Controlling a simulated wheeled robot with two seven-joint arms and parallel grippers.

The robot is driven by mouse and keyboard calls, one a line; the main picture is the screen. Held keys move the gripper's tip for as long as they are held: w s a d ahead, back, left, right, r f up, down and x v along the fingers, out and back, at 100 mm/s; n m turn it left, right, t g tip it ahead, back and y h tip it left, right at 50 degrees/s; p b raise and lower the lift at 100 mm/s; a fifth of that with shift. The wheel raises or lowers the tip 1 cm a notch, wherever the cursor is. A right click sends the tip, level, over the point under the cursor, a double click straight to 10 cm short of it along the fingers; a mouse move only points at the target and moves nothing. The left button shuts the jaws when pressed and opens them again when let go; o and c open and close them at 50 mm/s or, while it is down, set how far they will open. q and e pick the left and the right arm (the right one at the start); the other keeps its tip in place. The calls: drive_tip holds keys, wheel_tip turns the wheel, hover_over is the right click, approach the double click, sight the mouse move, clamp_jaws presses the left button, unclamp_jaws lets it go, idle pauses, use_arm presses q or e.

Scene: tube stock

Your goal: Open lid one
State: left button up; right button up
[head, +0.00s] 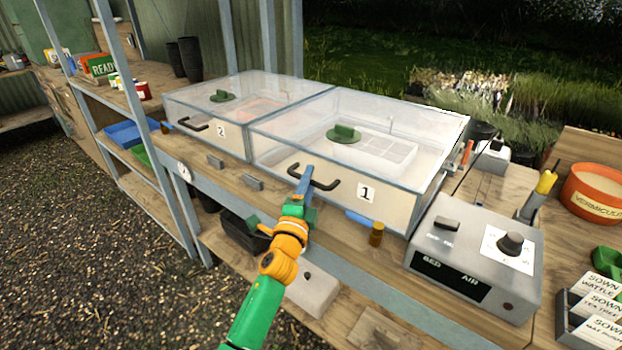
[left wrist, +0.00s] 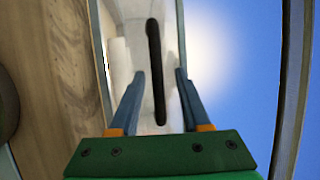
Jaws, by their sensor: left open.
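Lid one (head: 415,122) is a clear, metal-framed cover over the right-hand bed box, marked by a "1" plate (head: 366,193). It looks closed. A black bar handle (head: 325,185) is on its front. In the left wrist view, the handle (left wrist: 155,70) runs between the two spread blue fingers (left wrist: 160,76), with a gap visible on each side. The gripper is open and holds nothing. My right gripper is not in view.
A second clear lid (head: 235,92), marked "2", adjoins on the left. A grey control box (head: 475,255) stands at the right front, close to box one. A small brass-coloured cylinder (head: 376,234) and blue piece (head: 360,217) are on the wooden ledge below the handle.

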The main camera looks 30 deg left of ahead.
use_arm(q)
drive_tip(key=shift+w+r, duration=0.15)
drive_tip(key=shift+r, duration=0.05)
drive_tip(key=shift+w+f, duration=0.25)
drive_tip(key=shift+w, duration=0.05)
drive_tip(key=shift+a, duration=0.1)
drive_tip(key=shift+c, duration=0.7)
clamp_jaws()
drive_tip(key=shift+f, duration=0.15)
